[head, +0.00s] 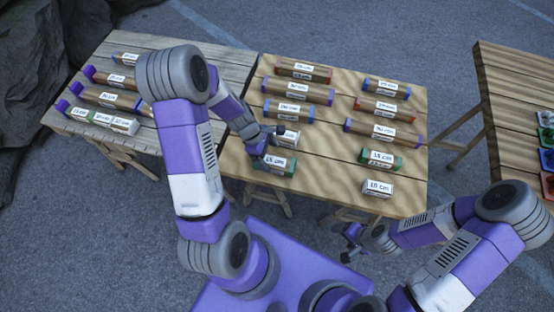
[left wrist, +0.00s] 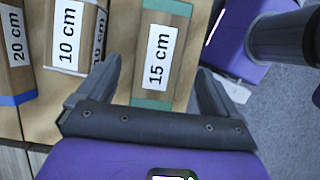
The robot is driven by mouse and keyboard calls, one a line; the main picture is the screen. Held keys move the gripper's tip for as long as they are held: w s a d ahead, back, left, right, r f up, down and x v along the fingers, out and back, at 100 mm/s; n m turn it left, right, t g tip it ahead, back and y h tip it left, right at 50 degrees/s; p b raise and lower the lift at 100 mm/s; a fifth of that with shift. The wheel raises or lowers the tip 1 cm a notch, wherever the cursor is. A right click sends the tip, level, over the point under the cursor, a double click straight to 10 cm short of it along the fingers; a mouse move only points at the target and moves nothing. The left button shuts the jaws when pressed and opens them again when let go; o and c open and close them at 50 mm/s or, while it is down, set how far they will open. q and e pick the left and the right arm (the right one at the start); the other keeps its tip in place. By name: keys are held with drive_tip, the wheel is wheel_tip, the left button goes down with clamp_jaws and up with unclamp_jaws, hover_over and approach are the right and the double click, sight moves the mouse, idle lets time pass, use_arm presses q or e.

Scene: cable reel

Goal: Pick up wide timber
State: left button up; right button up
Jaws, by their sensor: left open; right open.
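Labelled timbers lie in rows on the middle table. A 15 cm timber with green ends (head: 275,168) lies near the front left of that table; in the left wrist view the 15 cm timber (left wrist: 151,82) lies between my left fingers, which sit apart on either side. My left gripper (head: 268,143) is open and low over the front-left table area. A pale-ended 10 cm timber (head: 288,139) is just behind, partly hidden by the gripper; it also shows in the left wrist view (left wrist: 67,38). My right gripper (head: 351,243) is open and empty in front of the table.
Other timbers include long purple-ended ones (head: 297,92) and, at the right, a green-ended 15 cm one (head: 381,158) and a pale-ended one (head: 377,187). The left table (head: 146,40) holds more timbers. A third table (head: 515,95) at the right holds coloured bins.

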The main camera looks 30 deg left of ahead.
sight(273, 160)
use_arm(q)
drive_tip(key=shift+d+f, duration=0.15)
drive_tip(key=shift+f, duration=0.25)
drive_tip(key=b+x, duration=0.2)
drive_tip(key=x, duration=0.2)
drive_tip(key=shift+w+f+b, duration=0.15)
drive_tip(key=shift+f+b, duration=0.2)
drive_tip(key=shift+b, duration=0.05)
drive_tip(key=shift+r, duration=0.1)
drive_tip(key=shift+c, duration=0.2)
drive_tip(key=c, duration=1.1)
